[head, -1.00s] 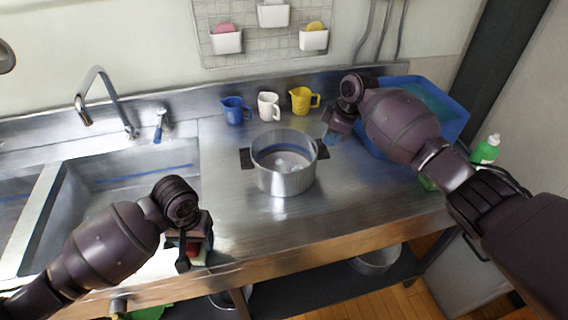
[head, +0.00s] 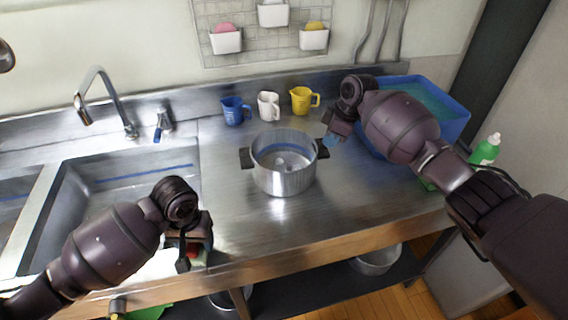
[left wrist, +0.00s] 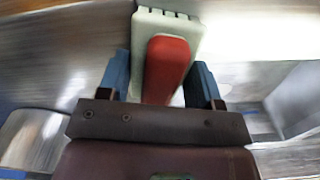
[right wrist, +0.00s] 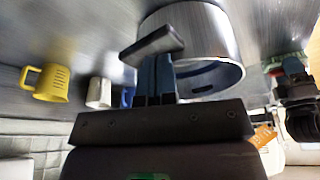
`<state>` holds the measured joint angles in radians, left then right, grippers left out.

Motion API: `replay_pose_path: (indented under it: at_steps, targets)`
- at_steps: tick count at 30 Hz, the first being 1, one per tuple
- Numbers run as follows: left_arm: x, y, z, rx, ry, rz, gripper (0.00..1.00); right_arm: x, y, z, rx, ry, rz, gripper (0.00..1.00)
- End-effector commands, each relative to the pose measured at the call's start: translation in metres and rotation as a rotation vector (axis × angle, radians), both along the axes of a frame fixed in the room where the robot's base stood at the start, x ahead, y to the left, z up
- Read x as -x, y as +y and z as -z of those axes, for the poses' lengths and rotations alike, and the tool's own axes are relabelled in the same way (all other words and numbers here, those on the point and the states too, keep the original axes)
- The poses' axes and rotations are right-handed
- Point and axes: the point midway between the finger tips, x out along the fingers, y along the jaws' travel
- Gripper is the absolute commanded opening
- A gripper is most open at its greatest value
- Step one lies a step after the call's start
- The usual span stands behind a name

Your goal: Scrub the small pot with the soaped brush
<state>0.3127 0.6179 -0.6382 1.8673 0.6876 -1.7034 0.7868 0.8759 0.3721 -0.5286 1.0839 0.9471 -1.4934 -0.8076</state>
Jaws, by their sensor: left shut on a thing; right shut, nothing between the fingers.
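The small metal pot (head: 284,170) stands upright on the steel counter, with dark handles at both sides. It also shows in the right wrist view (right wrist: 222,45). My left gripper (head: 190,256) is shut on the brush (left wrist: 168,65), which has a red part against a pale body; it is held near the counter's front edge, left of the pot. Its bristle side is not clear. My right gripper (right wrist: 157,75) is shut and empty, its blue fingers together close to one dark pot handle (right wrist: 153,45). I cannot tell whether they touch it.
The sink (head: 120,170) lies to the left. Blue (head: 235,110), white (head: 268,105) and yellow (head: 303,100) cups stand behind the pot. A blue tub (head: 455,125) and green bottle (head: 486,150) are at the right. Counter in front of the pot is clear.

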Motion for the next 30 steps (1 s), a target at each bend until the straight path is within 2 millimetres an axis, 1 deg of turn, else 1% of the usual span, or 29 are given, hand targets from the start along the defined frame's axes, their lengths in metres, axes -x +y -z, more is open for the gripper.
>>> replay_pose_path:
  at_steps: [16, 18, 23, 24, 28, 29, 30]
  targets:
    - [0.001, 0.0, 0.006, 0.0, 0.005, 0.0, 0.41, 0.0, 0.0, 0.01, 0.001, 0.001, 0.0, 0.0]
    - [0.001, 0.0, 0.007, -0.001, 0.006, 0.0, 0.34, 0.0, 0.0, 0.011, 0.001, 0.001, 0.0, 0.0]
    - [0.002, 0.0, 0.009, -0.001, 0.008, 0.0, 0.34, 0.0, 0.0, 0.014, 0.0, 0.001, 0.0, 0.0]
    - [0.002, 0.0, 0.009, -0.001, 0.009, 0.0, 0.3, 0.0, 0.0, 0.015, 0.0, 0.001, 0.0, 0.0]
    - [0.003, 0.0, 0.011, -0.001, 0.011, 0.0, 0.3, 0.0, 0.0, 0.017, 0.0, 0.001, 0.0, 0.0]
    - [0.003, 0.0, 0.011, -0.001, 0.011, 0.0, 0.25, 0.0, 0.0, 0.017, 0.0, 0.001, 0.0, 0.0]
    - [0.003, 0.0, 0.012, -0.001, 0.012, 0.0, 0.25, 0.0, 0.0, 0.018, 0.0, 0.001, 0.0, 0.0]
